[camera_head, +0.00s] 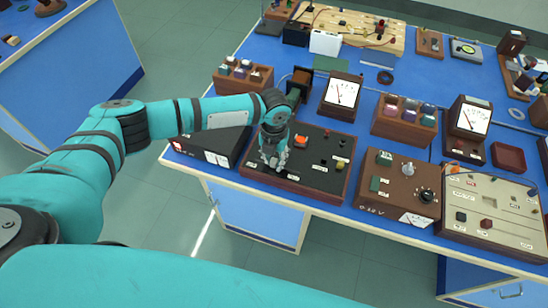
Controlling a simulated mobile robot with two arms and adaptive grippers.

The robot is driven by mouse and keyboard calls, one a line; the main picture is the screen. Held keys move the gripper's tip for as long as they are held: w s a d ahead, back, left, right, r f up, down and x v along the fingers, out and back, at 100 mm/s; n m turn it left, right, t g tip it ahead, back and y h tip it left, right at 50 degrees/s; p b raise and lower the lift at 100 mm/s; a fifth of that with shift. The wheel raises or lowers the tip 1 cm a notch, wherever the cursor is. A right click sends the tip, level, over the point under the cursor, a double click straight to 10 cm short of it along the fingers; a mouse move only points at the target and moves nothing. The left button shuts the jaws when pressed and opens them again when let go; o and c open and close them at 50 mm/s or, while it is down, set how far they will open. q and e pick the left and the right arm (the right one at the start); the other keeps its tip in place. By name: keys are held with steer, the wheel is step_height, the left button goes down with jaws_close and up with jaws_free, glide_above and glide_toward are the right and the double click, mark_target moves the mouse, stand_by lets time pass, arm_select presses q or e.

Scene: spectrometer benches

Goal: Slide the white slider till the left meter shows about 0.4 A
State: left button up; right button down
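My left gripper (273,160) points down over the left part of a dark brown control board (314,184), close to its surface. Its fingers are small and blurred, so I cannot tell whether they are open or shut, or touching anything. I cannot make out the white slider for certain; the gripper may hide it. The board also carries an orange knob (301,141), dark knobs and a small cream-yellow part (341,163). The left meter (342,92) stands behind the board, with a white face and a thin needle; its scale is too small to read. My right gripper is not in view.
A black box (217,148) stands left of the board. A brown power unit (398,186) and a beige panel (490,215) stand to the right. Behind are a second meter (469,117) and wooden racks (405,120) of coloured blocks. The blue bench is crowded.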

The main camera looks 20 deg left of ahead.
arm_select(q)
jaws_close()
steer(key=shift+d, duration=0.3)
steer(key=o, duration=0.5)
jaws_free()
